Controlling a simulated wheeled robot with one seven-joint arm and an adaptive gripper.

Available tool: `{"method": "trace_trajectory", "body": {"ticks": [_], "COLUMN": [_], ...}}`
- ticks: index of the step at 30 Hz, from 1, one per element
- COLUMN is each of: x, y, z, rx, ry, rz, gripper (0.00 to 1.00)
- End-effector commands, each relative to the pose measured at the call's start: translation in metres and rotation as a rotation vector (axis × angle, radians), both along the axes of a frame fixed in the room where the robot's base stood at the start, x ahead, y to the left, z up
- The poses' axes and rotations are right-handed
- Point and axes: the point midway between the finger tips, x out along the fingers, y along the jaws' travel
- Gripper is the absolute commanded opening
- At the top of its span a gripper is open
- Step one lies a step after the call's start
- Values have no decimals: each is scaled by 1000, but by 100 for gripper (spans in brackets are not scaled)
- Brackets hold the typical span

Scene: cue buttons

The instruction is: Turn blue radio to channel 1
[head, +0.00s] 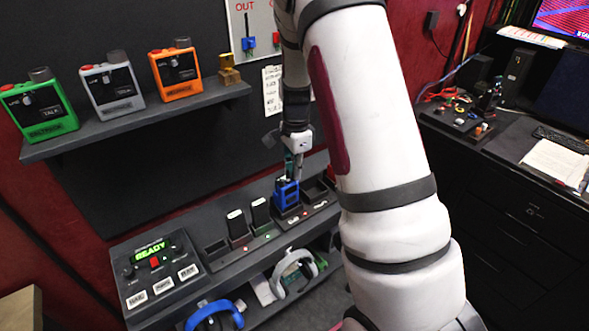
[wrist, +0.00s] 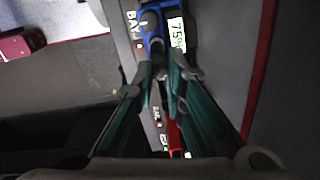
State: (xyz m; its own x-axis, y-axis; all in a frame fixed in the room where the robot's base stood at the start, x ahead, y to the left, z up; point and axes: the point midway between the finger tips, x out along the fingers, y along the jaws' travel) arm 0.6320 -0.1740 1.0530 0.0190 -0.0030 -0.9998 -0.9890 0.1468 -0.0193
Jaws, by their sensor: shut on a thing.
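The blue radio (head: 286,195) stands in a dock on the lower shelf in the head view. In the wrist view, the blue radio (wrist: 144,5) is at the top, with a dark round part at its near end. My gripper (head: 291,178) points down over the radio from above. In the wrist view, my gripper (wrist: 159,72) has its teal fingers close together at the near end of the radio, shut on it. The fingertips hide part of the grip. I cannot read the radio's channel setting.
Green (head: 38,110), grey (head: 111,88) and orange (head: 175,73) radios stand on the upper shelf. Black batteries (head: 237,224) sit in charging slots left of the blue radio. A panel (head: 152,254) reads READY. Blue headphones (head: 214,312) lie below. My arm hides the right of the shelf.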

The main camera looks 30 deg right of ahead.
Motion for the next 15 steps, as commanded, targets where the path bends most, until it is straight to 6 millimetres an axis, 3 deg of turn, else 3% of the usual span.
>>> {"method": "trace_trajectory", "body": {"ticks": [15], "x": [0], "y": [0], "z": [1], "rx": [0], "ry": [-1], "rz": [46], "gripper": [0]}}
